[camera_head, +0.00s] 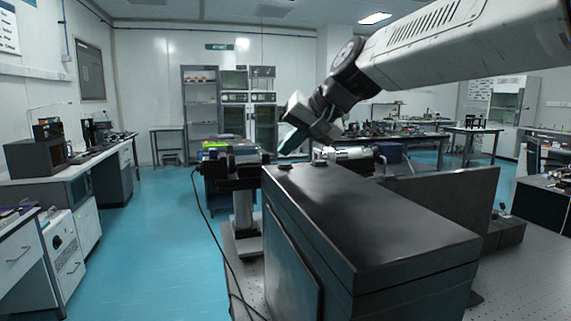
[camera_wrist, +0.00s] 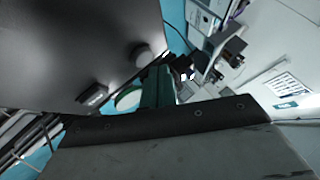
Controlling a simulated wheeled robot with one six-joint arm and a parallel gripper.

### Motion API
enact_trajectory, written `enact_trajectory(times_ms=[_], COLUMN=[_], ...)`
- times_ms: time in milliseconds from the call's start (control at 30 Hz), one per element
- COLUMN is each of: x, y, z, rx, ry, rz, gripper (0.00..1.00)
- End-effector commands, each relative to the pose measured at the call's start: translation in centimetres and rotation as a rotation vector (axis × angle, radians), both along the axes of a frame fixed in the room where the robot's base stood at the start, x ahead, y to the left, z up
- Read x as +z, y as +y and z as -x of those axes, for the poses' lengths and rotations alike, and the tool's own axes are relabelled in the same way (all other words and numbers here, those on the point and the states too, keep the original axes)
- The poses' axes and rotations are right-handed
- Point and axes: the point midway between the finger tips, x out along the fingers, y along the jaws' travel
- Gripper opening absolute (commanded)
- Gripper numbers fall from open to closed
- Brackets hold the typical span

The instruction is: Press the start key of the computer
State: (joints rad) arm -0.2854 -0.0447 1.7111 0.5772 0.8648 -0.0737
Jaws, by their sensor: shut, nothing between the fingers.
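A large black box (camera_head: 375,215), which may be the computer, stands in front of me on an optical table. A small dark raised piece (camera_head: 285,167) sits at its far left corner. In the wrist view a dark flat surface (camera_wrist: 60,45), probably this box, carries a round button-like knob (camera_wrist: 143,55) and a small rectangular piece (camera_wrist: 92,97). I cannot tell which of them is the start key. My gripper (camera_head: 288,146) is shut, empty and tilted down above the box's far left corner. Its green fingers also show in the wrist view (camera_wrist: 157,86), close to the knob; contact cannot be told.
A silver cylindrical device (camera_head: 350,154) lies just behind the box. A post-mounted instrument (camera_head: 243,205) stands at its left, with a cable hanging down. A low dark panel (camera_head: 450,200) stands to the right. Blue floor (camera_head: 150,220) is open at left, beside white benches (camera_head: 85,190).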

Motion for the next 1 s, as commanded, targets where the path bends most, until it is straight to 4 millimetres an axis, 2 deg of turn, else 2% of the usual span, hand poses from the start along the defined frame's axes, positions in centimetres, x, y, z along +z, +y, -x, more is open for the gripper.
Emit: enact_trajectory(times_ms=[1000], x=[-0.96], y=[-0.01], z=[0.01], rx=[0.0], ry=[0.0], rz=[0.0], gripper=[0.0])
